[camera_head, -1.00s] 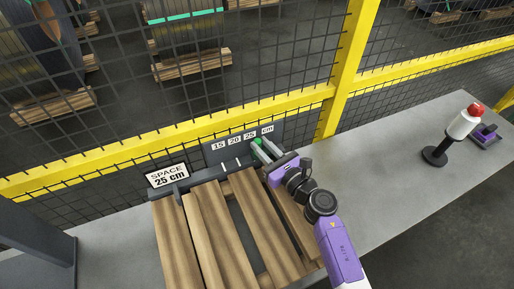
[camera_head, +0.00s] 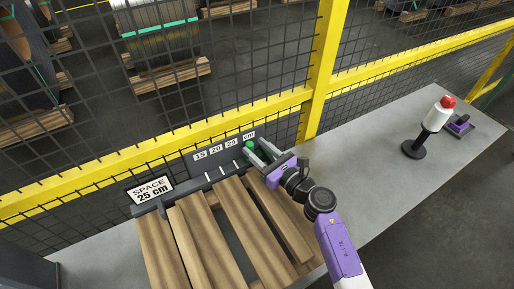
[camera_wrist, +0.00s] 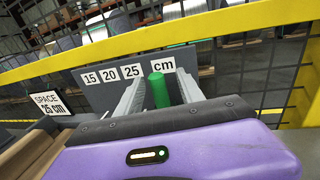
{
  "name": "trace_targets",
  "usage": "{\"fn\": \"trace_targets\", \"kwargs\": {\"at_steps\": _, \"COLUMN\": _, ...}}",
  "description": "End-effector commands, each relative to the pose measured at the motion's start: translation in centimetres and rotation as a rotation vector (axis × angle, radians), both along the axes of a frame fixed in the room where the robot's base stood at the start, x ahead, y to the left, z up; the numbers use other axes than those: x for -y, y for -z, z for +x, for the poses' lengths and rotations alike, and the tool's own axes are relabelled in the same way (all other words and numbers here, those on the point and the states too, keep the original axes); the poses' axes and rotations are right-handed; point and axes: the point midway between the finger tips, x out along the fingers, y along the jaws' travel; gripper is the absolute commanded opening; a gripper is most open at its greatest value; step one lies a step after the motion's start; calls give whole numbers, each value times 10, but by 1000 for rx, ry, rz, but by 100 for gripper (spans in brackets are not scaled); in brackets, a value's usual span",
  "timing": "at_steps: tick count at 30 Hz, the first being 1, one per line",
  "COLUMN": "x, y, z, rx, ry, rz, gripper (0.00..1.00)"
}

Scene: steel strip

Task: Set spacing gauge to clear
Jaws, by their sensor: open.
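The spacing gauge is a dark grey rail with a back plate (camera_head: 206,164) behind the wooden slats, marked 15, 20, 25 and cm. Its green knob (camera_head: 250,145) stands right of the 25 mark in the head view. In the wrist view the green knob (camera_wrist: 159,90) stands upright below the "cm" label, between my two fingers. My gripper (camera_head: 257,151) is open around the knob; I cannot tell whether either finger touches it. A white sign (camera_head: 150,190) reading "SPACE 25 cm" stands at the rail's left end. The knob's lower part is hidden.
A yellow-framed mesh fence (camera_head: 170,141) runs close behind.

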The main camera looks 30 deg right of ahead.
Motion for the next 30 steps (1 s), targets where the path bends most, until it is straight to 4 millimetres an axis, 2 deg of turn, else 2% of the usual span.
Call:
{"fn": "trace_targets", "kwargs": {"at_steps": 9, "x": 11, "y": 3, "z": -49, "rx": -3, "ry": 4, "rz": -1, "gripper": 45}}
{"fn": "trace_targets", "kwargs": {"at_steps": 13, "x": 14, "y": 2, "z": -64, "rx": -2, "ry": 4, "rz": 1, "gripper": 45}}
{"fn": "trace_targets", "kwargs": {"at_steps": 18, "x": 16, "y": 1, "z": -71, "rx": -1, "ry": 4, "rz": 0, "gripper": 45}}
{"fn": "trace_targets", "kwargs": {"at_steps": 30, "x": 16, "y": 1, "z": -71, "rx": -1, "ry": 4, "rz": 0, "gripper": 45}}
